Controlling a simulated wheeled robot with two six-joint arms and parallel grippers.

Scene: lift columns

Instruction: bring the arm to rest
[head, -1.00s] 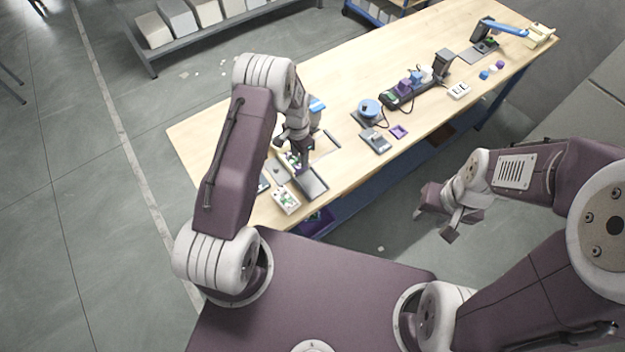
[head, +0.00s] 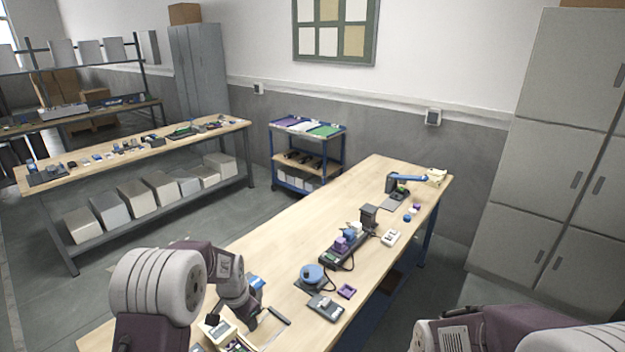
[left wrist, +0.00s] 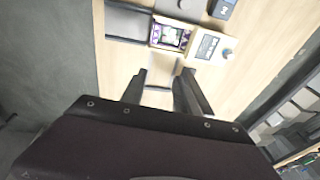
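My left arm (head: 160,285) comes in at the lower left of the head view, its wrist over the near end of the wooden bench (head: 290,238). My left gripper (left wrist: 164,78) shows in the left wrist view with its two dark fingers apart and nothing between them. It points at the bench top, near a box of small parts (left wrist: 171,37) and a small white device (left wrist: 211,46). My right arm (head: 500,328) shows only as links at the bottom right of the head view; its gripper is out of view.
On the bench stand a blue round spool (head: 312,274), a grey device (head: 326,307), a purple tray (head: 347,291) and a blue-armed tool (head: 405,178). A blue cart (head: 306,159) stands behind, grey lockers (head: 560,150) at right. Another bench (head: 130,152) is at left.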

